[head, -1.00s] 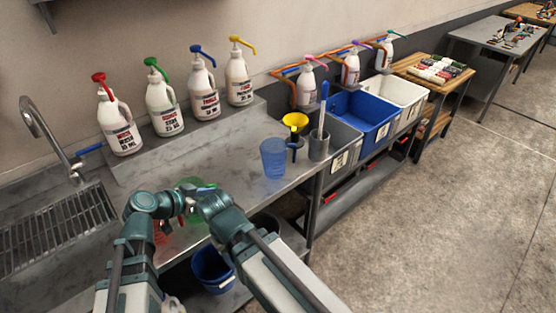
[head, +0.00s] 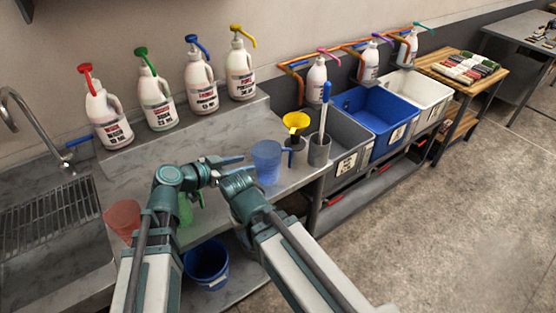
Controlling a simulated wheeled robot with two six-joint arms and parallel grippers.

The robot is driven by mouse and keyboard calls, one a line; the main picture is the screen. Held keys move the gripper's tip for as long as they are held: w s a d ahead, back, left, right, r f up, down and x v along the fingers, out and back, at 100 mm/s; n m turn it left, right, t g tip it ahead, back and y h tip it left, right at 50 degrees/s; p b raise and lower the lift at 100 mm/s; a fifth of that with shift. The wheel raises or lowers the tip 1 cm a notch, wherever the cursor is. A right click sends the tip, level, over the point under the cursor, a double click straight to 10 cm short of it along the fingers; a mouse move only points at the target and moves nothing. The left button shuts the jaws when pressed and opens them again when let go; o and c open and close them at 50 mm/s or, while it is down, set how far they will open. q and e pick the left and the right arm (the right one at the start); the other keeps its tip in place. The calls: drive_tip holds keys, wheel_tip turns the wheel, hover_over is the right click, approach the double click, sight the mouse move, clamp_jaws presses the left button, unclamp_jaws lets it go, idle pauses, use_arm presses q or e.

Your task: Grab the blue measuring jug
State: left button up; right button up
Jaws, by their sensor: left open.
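The blue measuring jug (head: 267,163) is translucent and stands upright near the front edge of the metal counter, its handle facing right. My left gripper (head: 243,163) is open, with its two fingers pointing right toward the jug's left side. The fingertips are close to the jug wall; I cannot tell whether they touch it. Nothing is held between the fingers. My right gripper is not seen.
A yellow funnel (head: 296,122) and a grey holder (head: 319,150) with a blue-handled tool stand just right of the jug. A red jug (head: 122,216) and a partly hidden green jug (head: 185,210) are left. Pump bottles line the back shelf. A blue bucket (head: 207,262) is below.

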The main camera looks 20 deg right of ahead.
use_arm(q)
drive_tip(key=b, duration=0.3)
approach(280, 155)
drive_tip(key=w+d+f, duration=0.1)
drive_tip(key=w+f, duration=0.1)
drive_tip(key=shift+s+d+r+b+x, duration=0.1)
drive_tip(key=shift+b+x, duration=0.25)
drive_tip(key=shift+x, duration=0.65)
drive_tip(key=shift+s+d+r+b+x, duration=0.1)
drive_tip(key=shift+b+x, duration=0.3)
drive_tip(key=shift+x, duration=0.6)
drive_tip(key=shift+s+d+r+b+x, duration=0.1)
drive_tip(key=shift+b+x, duration=0.25)
drive_tip(key=shift+x, duration=0.6)
clamp_jaws()
